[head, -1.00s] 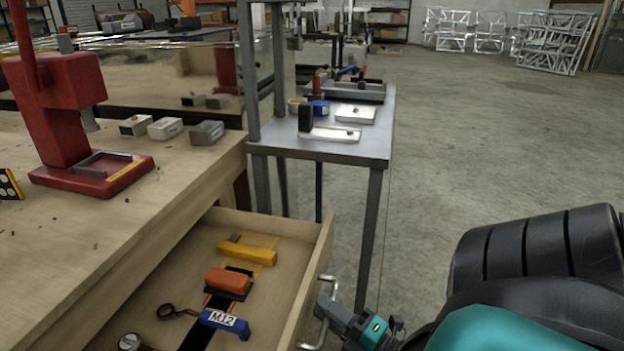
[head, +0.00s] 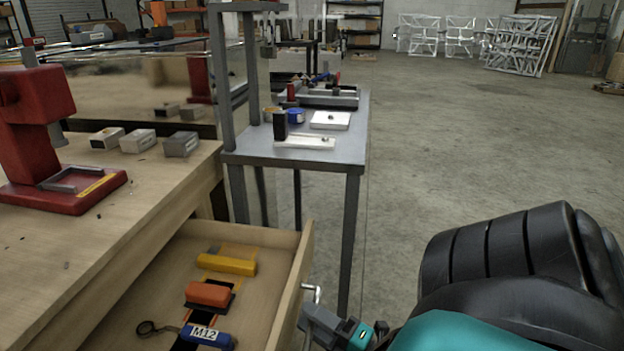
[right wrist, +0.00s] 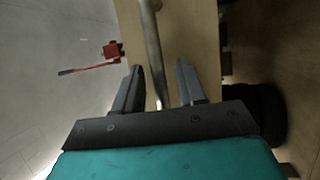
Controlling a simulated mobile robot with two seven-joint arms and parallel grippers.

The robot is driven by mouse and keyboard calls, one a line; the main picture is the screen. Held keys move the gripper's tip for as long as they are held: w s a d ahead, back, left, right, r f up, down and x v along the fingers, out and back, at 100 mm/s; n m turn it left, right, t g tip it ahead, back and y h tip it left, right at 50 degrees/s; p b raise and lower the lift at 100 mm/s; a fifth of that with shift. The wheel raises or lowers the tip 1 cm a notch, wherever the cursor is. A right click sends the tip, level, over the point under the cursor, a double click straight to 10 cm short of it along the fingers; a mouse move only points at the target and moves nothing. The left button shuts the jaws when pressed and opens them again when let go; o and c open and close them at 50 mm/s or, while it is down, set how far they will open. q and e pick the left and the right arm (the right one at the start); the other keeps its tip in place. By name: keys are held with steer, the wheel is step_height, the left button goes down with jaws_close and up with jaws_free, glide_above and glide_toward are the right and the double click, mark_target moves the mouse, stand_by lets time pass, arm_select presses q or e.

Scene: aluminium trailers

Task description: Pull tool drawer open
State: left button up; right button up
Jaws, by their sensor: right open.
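The wooden tool drawer (head: 279,304) stands pulled out from the workbench, with its inside in view. It holds a yellow tool (head: 227,264), an orange block (head: 208,293) and a blue piece marked M12 (head: 207,336). The metal drawer handle (head: 316,289) is on its front. My right gripper (head: 306,317) is at the handle, outside the drawer front. In the right wrist view, the handle bar (right wrist: 152,45) runs between the two open fingers (right wrist: 160,80), with a gap visible beside it. My left gripper is not in view.
A grey metal table (head: 340,158) with small parts stands just beyond the drawer. A red press (head: 30,140) and several small blocks (head: 138,140) sit on the workbench (head: 130,205). The concrete floor (head: 450,140) to the right is clear.

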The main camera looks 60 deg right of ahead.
steer(key=s+f, duration=0.2)
steer(key=s, duration=1)
steer(key=shift+s, duration=0.2)
steer(key=shift+f, duration=0.1)
